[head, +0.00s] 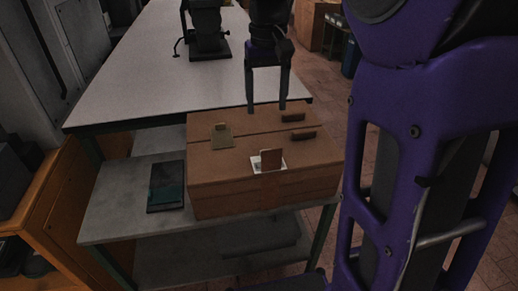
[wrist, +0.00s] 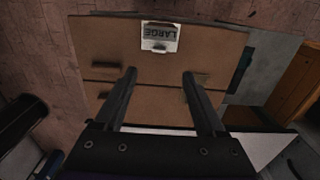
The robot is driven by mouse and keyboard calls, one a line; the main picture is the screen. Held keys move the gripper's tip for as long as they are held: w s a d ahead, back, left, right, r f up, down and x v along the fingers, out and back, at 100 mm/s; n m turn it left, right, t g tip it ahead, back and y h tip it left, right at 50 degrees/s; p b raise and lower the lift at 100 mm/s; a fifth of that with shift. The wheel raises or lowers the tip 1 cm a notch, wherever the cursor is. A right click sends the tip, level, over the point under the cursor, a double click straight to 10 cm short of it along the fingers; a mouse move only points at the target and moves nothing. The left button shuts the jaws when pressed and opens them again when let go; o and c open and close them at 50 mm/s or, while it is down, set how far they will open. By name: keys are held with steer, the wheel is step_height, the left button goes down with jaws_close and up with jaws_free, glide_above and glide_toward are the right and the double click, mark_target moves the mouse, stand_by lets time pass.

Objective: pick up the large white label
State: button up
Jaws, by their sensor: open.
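The large white label (head: 257,165) lies near the front edge of the brown cardboard box's top. A small upright brown tab (head: 271,158) stands on it and hides part of it in the head view. In the wrist view the label (wrist: 160,32) reads LARGE upside down, beyond my fingertips. My gripper (head: 266,107) is open and empty, pointing down above the back part of the box (head: 225,188). It is apart from the label, which lies nearer the head camera. The gripper also shows in the wrist view (wrist: 160,72).
A beige tag with a tab (head: 222,137) lies on the box's left side. Two brown blocks (head: 293,117) (head: 303,134) sit on its right side. A dark flat panel (head: 167,186) lies left of the box on the grey shelf (head: 112,208). A white worktop (head: 150,75) stretches behind.

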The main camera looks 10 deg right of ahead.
steer(key=b, duration=0.1)
glide_above(265, 151)
step_height(265, 151, down, 8)
steer(key=shift+r, duration=0.1)
steer(key=f, duration=0.1)
steer(key=f+b, duration=0.1)
steer(key=f, duration=0.3)
steer(key=shift+w+d, duration=0.15)
steer(key=shift+w, duration=0.1)
jaws_close()
step_height(265, 151, up, 9)
steer(key=p, duration=0.2)
steer(key=shift+w+f+b, duration=0.2)
steer(key=shift+w+f, duration=0.1)
steer(key=shift+f, duration=1.1)
steer(key=shift+w+f+b, duration=0.2)
steer(key=shift+w+f, duration=0.1)
steer(key=shift+f, duration=1.05)
steer(key=shift+w+f+b, duration=0.2)
steer(key=shift+w+f, duration=0.1)
steer(key=shift+f, duration=1.1)
